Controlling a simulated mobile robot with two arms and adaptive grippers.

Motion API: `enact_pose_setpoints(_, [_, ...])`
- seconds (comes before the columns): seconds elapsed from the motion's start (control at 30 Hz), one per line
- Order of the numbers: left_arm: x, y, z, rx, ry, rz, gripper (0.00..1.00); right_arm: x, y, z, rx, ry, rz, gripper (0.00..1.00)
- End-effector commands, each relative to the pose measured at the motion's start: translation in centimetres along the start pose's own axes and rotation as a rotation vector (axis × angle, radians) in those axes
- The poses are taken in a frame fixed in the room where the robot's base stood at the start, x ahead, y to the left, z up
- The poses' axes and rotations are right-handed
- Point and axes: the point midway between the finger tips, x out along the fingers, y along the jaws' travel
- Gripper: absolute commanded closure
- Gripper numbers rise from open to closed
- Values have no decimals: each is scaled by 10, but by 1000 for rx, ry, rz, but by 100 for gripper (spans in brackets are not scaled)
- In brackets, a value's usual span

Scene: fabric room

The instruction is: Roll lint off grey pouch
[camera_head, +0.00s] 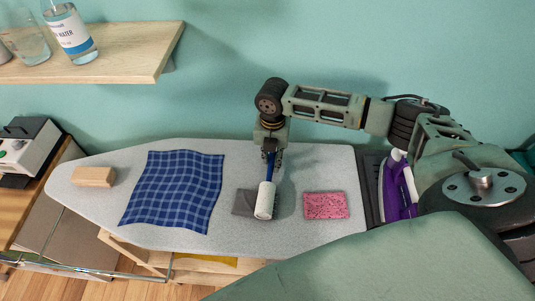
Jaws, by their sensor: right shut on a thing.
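A small grey pouch (242,202) lies flat on the ironing board (330,165), near its middle. A lint roller (265,200) with a white cylinder and a blue handle is over the pouch's right edge. I cannot tell whether the cylinder touches the pouch. My right gripper (270,156) points down from above and is shut on the blue handle of the lint roller. The roller and gripper hide part of the pouch's right side. My left gripper is not in view.
A blue checked cloth (174,190) lies left of the pouch, and a wooden block (93,177) at the board's left end. A pink speckled piece (326,205) lies right of the roller. A purple iron (398,187) stands at the right end. A shelf (120,50) juts out upper left.

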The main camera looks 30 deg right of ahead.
Motion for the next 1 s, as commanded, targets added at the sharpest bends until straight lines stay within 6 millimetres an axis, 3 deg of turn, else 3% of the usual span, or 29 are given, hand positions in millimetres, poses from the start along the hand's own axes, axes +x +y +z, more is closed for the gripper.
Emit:
enact_pose_setpoints(0.6, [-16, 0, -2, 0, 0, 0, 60, 0, -29, 0, 1, 0, -3, 100])
enact_pose_setpoints(1.0, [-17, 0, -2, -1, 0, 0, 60, 0, -33, 0, 0, -1, -1, 100])
